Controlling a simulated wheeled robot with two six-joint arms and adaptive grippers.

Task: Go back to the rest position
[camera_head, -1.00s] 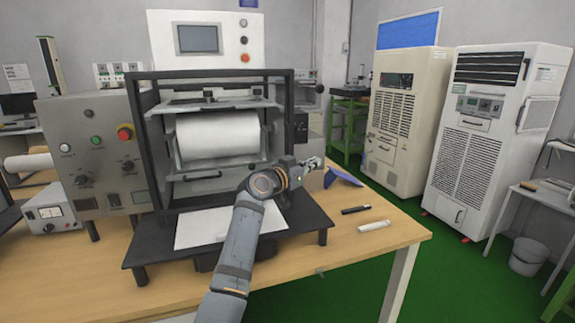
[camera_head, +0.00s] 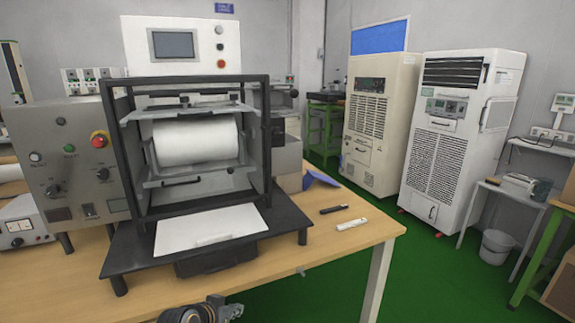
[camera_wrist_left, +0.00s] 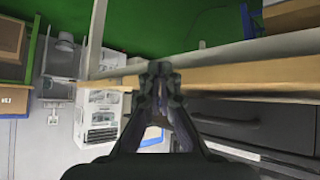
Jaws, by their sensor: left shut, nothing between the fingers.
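My left gripper (camera_wrist_left: 160,68) is shut and empty in the left wrist view, its fingertips together in front of the table's edge. In the head view, only the top of my left wrist and gripper (camera_head: 232,311) shows at the bottom edge, in front of the table and apart from everything on it. The rest of my left arm is below the picture. My right gripper is not in view.
A wooden table (camera_head: 340,240) carries a black-framed test machine (camera_head: 265,130) with a white roll (camera_head: 195,142) and a white sheet (camera_head: 210,228) on its platform. A black pen-like item (camera_head: 334,209) and a white one (camera_head: 351,224) lie right of it.

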